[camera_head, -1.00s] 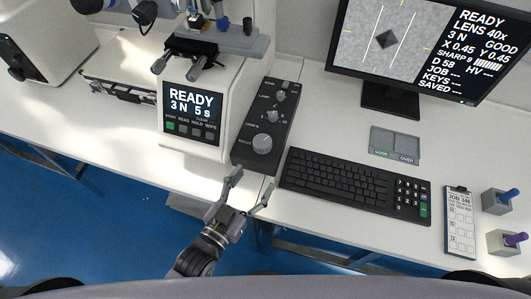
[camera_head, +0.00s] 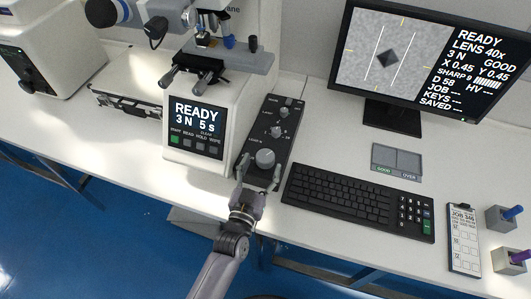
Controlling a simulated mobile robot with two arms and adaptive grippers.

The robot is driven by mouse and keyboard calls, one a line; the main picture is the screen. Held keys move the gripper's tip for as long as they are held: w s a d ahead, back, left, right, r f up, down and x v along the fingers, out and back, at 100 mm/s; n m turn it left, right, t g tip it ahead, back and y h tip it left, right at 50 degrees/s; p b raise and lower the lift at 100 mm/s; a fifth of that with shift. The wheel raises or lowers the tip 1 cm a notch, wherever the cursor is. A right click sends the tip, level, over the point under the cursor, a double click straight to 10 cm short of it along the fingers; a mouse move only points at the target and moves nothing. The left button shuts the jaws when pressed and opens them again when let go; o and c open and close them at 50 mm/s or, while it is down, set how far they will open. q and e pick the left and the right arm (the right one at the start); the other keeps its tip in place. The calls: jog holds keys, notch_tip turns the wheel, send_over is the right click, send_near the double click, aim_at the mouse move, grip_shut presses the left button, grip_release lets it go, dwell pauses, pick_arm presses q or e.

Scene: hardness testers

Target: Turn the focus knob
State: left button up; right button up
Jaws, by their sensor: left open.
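The focus knob (camera_head: 265,158) is the large grey round knob at the near end of the black control box (camera_head: 254,177). My left gripper (camera_head: 260,167) is open, with one fingertip on each side of the knob at its near edge. I cannot tell whether the fingertips touch it. The monitor (camera_head: 415,52) shows a grey picture with a dark diamond between two white lines, and text reading READY, LENS 40x, SHARP 9. My right gripper is not in view.
The hardness tester (camera_head: 238,101) stands left of the control box, its screen reading READY. A black keyboard (camera_head: 345,199) lies close on the right. A GOOD/OVER tray (camera_head: 397,161), a job card (camera_head: 463,238) and two holders with coloured pens are farther right.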

aim_at(261, 163)
pick_arm(q)
jog(key=shift+x, duration=2.15)
jog(key=c, duration=1.2)
jog(key=shift+m+h, duration=0.3)
jog(key=shift+m+g+h+b, duration=0.3)
jog(key=shift+m+g+h, duration=0.5)
jog(key=shift+h, duration=0.7)
jog(key=shift+d, duration=0.1)
